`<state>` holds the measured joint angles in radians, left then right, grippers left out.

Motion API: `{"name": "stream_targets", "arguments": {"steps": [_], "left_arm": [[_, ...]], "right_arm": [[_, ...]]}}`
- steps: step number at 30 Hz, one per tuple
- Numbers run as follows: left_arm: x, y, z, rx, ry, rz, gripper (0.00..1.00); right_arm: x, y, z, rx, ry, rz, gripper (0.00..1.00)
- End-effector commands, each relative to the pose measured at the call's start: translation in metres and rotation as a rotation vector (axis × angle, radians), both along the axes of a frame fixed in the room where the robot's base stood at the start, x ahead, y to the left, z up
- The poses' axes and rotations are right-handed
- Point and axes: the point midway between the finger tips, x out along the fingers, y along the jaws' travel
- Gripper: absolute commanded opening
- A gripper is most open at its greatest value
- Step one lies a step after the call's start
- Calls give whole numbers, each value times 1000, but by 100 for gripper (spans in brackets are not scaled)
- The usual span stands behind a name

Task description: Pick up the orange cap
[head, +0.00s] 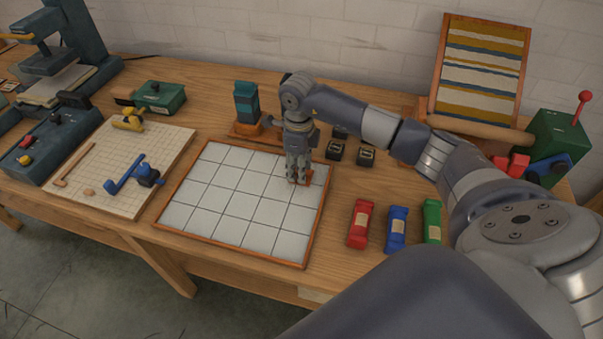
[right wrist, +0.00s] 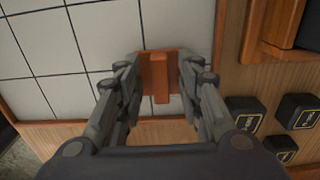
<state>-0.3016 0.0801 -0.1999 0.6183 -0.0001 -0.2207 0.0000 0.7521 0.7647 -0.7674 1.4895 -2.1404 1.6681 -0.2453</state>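The orange cap (right wrist: 160,76) shows in the right wrist view as a small orange block with a narrow raised part, lying by the edge of the tiled board. My right gripper (right wrist: 160,62) has a fingertip at each side of it, and the fingers cover its side edges. I cannot tell whether they press on it. In the head view my right gripper (head: 298,181) points down at the board's right side. A bit of the orange cap (head: 308,178) shows beside the fingertips; the rest is hidden. My left gripper is not in view.
The white tiled board (head: 235,199) has an orange-brown rim. Red (head: 361,223), blue (head: 396,229) and green (head: 432,221) skeins lie to its right. Black blocks (head: 366,156) and a dark teal post (head: 246,102) stand behind. A grid board with tools (head: 105,160) lies left.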

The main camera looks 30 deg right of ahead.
Motion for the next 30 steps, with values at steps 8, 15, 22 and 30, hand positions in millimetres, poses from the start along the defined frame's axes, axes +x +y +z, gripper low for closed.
{"name": "stream_targets", "arguments": {"steps": [8, 15, 22, 30], "left_arm": [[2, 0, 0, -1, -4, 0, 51], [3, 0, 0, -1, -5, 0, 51], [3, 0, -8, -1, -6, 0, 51], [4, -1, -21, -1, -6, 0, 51]], "right_arm": [[0, 0, 0, 0, 0, 0, 2], [0, 0, 2, -1, -1, 0, 2], [1, -1, 19, -2, -4, 1, 2], [-29, 25, 36, 0, -1, 8, 2]]}}
